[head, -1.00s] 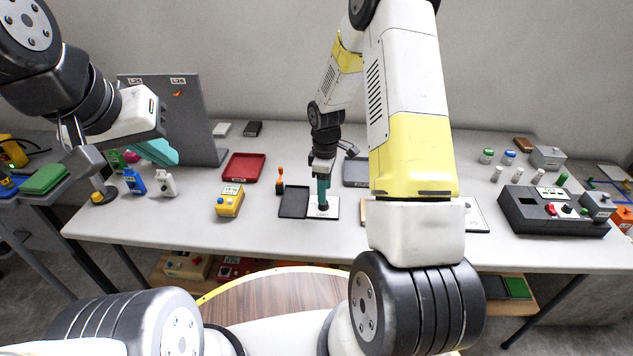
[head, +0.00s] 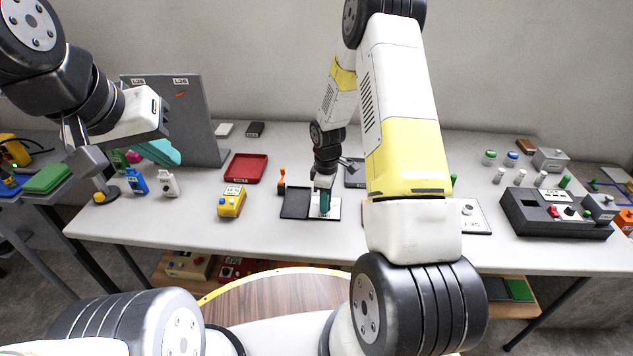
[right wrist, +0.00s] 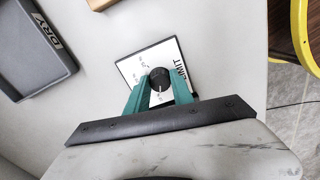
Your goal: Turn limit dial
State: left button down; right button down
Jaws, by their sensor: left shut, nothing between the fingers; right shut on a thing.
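The limit dial is a black round knob (right wrist: 158,82) with a white pointer mark, on a white plate marked LIMIT (right wrist: 178,62) in the right wrist view. My right gripper (right wrist: 157,95) has its teal fingers closed on both sides of the knob. In the head view this gripper (head: 325,203) points down at the white plate (head: 334,211), and its fingers hide most of the knob. My left gripper (head: 160,152) is shut and empty, above the left part of the table by the grey upright panel.
A dark tray (head: 296,203) lies just left of the dial plate. A yellow box (head: 231,201) and a red tray (head: 245,167) are further left. A grey tray marked DRY (right wrist: 28,50) is near the right gripper. A black control box (head: 553,214) stands at the right.

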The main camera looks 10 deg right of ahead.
jog(key=shift+m, duration=0.4)
jog(key=m, duration=0.3)
jog(key=shift+m, duration=2.4)
jog(key=c, duration=1.1)
grip_release()
jog(key=shift+r, duration=3.9)
jog(key=shift+r, duration=0.1)
